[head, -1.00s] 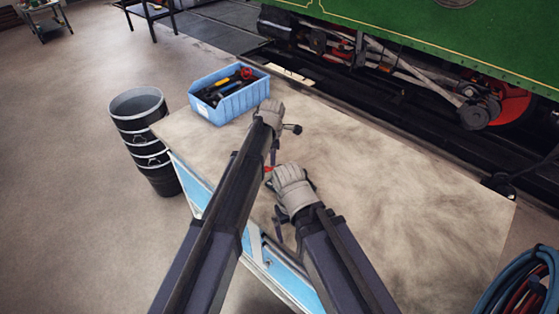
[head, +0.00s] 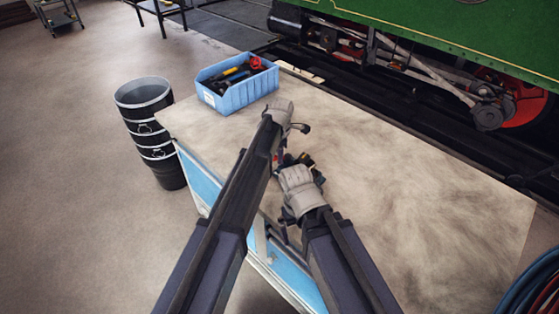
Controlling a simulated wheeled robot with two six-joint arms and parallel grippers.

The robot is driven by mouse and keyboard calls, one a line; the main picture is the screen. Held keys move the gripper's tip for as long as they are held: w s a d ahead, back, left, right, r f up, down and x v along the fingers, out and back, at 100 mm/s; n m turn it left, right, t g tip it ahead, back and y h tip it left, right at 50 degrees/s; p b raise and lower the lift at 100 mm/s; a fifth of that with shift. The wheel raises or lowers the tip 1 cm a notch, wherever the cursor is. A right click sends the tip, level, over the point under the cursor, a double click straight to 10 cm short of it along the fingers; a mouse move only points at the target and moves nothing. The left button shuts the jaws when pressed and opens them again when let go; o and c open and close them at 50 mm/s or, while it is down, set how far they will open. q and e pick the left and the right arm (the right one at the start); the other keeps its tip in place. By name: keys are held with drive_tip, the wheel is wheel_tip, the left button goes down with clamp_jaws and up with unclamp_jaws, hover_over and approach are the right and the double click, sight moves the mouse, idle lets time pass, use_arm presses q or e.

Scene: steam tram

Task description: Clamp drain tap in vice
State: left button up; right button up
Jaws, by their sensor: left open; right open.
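My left gripper (head: 281,112) is open over the bench, above and left of the right one in the head view. A dark bar with a rounded end (head: 303,128) juts out beside it; I cannot tell what it belongs to. My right gripper (head: 303,165) is open, close below, near the front edge of the bench. A small brass-coloured piece (head: 307,157) shows at its fingers, possibly the drain tap, and a small red piece (head: 277,157) shows between the two arms. The vice cannot be made out clearly; my arms and grippers cover that spot.
The workbench (head: 420,190) has a wide bare top to the right. A blue bin (head: 240,93) of tools stands at its far left corner. The green tram (head: 470,35) is behind. Coiled hoses (head: 535,290) lie at lower right.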

use_arm(q)
drive_tip(key=shift+w+f, duration=0.1)
drive_tip(key=shift+f, duration=0.3)
clamp_jaws()
idle(0.4)
